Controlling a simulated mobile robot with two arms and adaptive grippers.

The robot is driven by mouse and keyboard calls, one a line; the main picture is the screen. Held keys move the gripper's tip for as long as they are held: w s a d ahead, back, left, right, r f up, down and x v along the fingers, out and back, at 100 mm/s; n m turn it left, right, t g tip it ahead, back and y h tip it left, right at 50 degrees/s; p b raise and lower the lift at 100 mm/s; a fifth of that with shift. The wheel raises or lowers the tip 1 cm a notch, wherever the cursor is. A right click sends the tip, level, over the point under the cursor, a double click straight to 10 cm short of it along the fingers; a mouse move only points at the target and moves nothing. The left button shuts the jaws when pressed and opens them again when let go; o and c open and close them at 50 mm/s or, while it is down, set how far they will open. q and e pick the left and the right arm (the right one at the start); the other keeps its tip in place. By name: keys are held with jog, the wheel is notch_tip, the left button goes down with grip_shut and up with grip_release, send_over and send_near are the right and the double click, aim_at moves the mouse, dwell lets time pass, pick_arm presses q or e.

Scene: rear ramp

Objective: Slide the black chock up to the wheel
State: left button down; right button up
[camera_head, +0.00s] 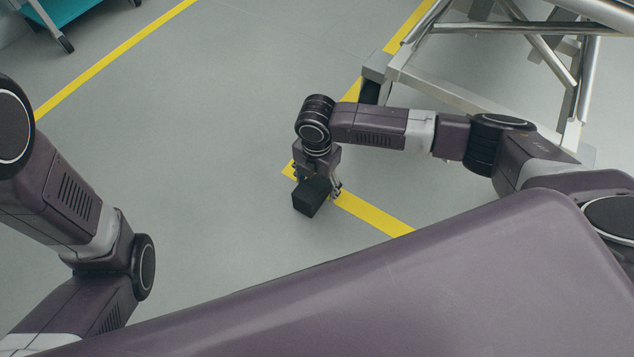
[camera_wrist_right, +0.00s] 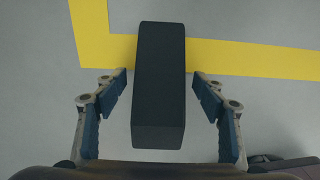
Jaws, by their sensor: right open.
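The black chock (camera_head: 311,197) is a dark block on the grey floor at the corner of the yellow floor line. My right gripper (camera_head: 318,184) is over it, pointing down. In the right wrist view the chock (camera_wrist_right: 161,85) lies lengthwise between the two blue-padded fingers (camera_wrist_right: 160,88). The fingers are open, with a gap on each side of the chock. A dark wheel (camera_head: 371,91) shows partly under the corner of a metal frame, up and right of the chock. My left arm shows at the left edge, but its gripper is out of view.
A metal-framed stand (camera_head: 480,98) occupies the upper right. Yellow floor lines (camera_head: 375,213) meet at the chock. A teal cart (camera_head: 62,12) on casters stands at the upper left. The floor left of the chock is clear.

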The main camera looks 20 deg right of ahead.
jog(key=shift+c, duration=0.7)
grip_shut()
jog(key=shift+w+d, duration=0.55)
jog(key=shift+d, duration=0.2)
jog(key=shift+w+d+p, duration=0.15)
jog(key=shift+w+d, duration=0.45)
jog(key=shift+d, duration=0.15)
jog(key=shift+w+d+p, duration=0.15)
jog(key=shift+w+d, duration=0.4)
jog(key=shift+d, duration=0.2)
jog(key=shift+w+d, duration=0.8)
jog(key=shift+d, duration=0.3)
jog(key=shift+w+d+b, duration=0.25)
jog(key=shift+w+d, duration=0.5)
jog(key=shift+d, duration=0.15)
jog(key=shift+w+d+b, duration=0.2)
jog(key=shift+w+d, duration=0.5)
jog(key=shift+d, duration=0.2)
jog(key=shift+o, duration=0.6)
grip_release()
jog(key=shift+r, duration=0.1)
